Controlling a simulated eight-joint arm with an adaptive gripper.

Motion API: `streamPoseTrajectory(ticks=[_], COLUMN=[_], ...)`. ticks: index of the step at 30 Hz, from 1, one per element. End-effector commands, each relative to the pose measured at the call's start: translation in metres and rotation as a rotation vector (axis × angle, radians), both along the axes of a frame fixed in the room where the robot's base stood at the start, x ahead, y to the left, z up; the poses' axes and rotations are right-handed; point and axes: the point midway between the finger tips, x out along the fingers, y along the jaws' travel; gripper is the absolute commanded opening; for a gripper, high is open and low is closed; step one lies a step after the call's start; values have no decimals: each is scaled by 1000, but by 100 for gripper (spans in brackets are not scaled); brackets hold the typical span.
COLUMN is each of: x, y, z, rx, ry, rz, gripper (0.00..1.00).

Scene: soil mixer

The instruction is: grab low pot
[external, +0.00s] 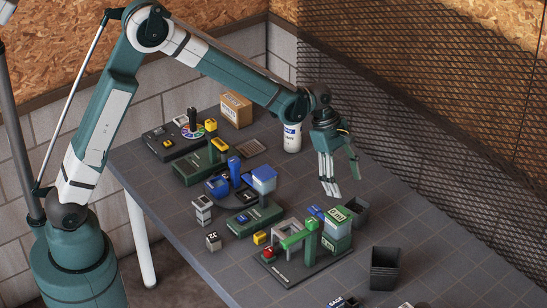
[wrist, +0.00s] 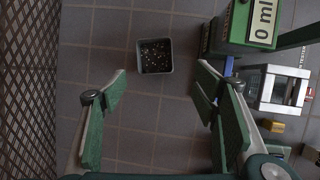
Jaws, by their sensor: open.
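A small square dark pot (external: 356,212) stands on the table beside the green-and-white dispenser box, partly hidden by it. In the wrist view the pot (wrist: 154,56) shows from above, with dark speckled contents. My gripper (external: 343,184) is open and empty, pointing down above the table near this pot. In the wrist view the pot appears between and slightly beyond the spread fingertips, not touching them. A taller-looking black pot (external: 385,268) stands nearer the front right.
A mesh wall (external: 430,120) runs along the table's far side. Bare tabletop (external: 440,245) lies at right.

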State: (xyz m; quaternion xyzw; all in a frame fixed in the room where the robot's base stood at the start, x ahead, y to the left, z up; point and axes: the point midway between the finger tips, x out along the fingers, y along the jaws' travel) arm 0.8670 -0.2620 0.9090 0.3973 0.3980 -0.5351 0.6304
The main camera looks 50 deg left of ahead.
Motion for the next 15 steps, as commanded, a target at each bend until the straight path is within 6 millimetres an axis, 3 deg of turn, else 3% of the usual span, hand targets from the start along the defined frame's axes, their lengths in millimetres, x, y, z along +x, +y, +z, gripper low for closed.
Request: streamPoseTrajectory(ticks=[7,15], x=[14,16], y=[-17,-20], z=[-25,-32], rx=[-22,-27], ry=[58,73], rz=[70,87], gripper=[60,60])
